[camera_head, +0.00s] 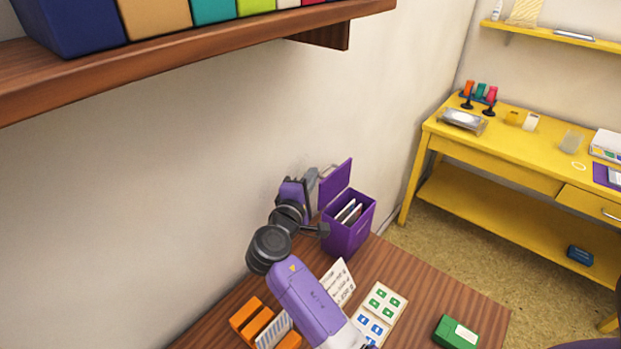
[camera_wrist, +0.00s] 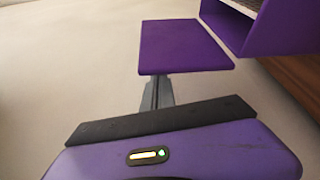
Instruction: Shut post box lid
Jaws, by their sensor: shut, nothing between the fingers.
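The purple post box (camera_head: 347,226) stands on the brown wooden table near the wall, with several cards or envelopes inside. Its lid (camera_head: 336,183) is open and stands up on the box's left, wall side. In the wrist view the lid (camera_wrist: 184,46) is a flat purple plate, with part of the box (camera_wrist: 272,28) at the upper right. My gripper (camera_head: 315,178) is shut and empty, at the wall side of the lid. In the wrist view my gripper (camera_wrist: 157,92) reaches up to the lid's lower edge; I cannot tell whether it touches.
Orange blocks (camera_head: 251,318), a card with green and blue stamps (camera_head: 380,309) and a green box (camera_head: 456,332) lie on the brown table (camera_head: 423,283). A wooden shelf (camera_head: 200,52) hangs above along the wall. A yellow desk (camera_head: 500,150) stands at the right.

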